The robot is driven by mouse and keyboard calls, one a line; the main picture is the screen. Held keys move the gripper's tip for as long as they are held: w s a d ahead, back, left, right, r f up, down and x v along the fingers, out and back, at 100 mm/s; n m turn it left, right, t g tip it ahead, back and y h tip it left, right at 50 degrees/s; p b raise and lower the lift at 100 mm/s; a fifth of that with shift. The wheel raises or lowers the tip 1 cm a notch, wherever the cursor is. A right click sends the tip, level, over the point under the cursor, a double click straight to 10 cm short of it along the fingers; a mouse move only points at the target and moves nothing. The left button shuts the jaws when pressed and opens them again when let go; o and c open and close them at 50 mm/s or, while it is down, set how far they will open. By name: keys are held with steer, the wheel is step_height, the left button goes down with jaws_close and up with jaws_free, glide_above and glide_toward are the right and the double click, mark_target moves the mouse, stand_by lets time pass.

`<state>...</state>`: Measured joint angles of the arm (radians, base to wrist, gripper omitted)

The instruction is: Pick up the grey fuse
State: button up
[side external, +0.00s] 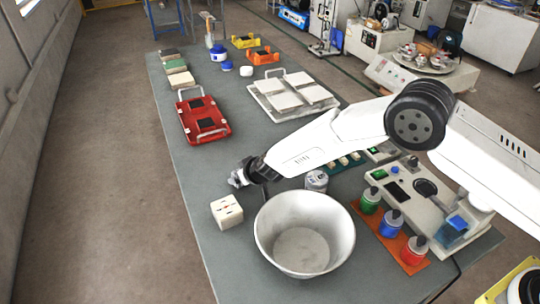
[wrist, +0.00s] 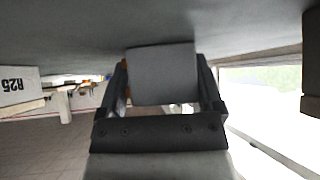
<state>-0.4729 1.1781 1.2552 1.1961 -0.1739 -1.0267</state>
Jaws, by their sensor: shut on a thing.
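My gripper (side external: 247,173) is over the left side of the table, to the left of a large bowl. In the wrist view my gripper (wrist: 162,90) has its two dark fingers on either side of a plain grey block, the grey fuse (wrist: 161,72), and is shut on it. In the side view the fuse (side external: 236,179) is a small light-grey shape at the fingertips, partly covered by them. I cannot tell whether it touches the table.
A cream block (side external: 227,211) with markings stands just below my gripper. A large whitish bowl (side external: 335,232) is to the right. A silver can (side external: 316,181) stands behind the bowl. A red tray (side external: 188,133) lies farther back. The table between tray and gripper is clear.

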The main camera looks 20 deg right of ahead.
steer(key=shift+r, duration=0.2)
steer(key=shift+r, duration=4.8)
steer(key=shift+d, duration=0.1)
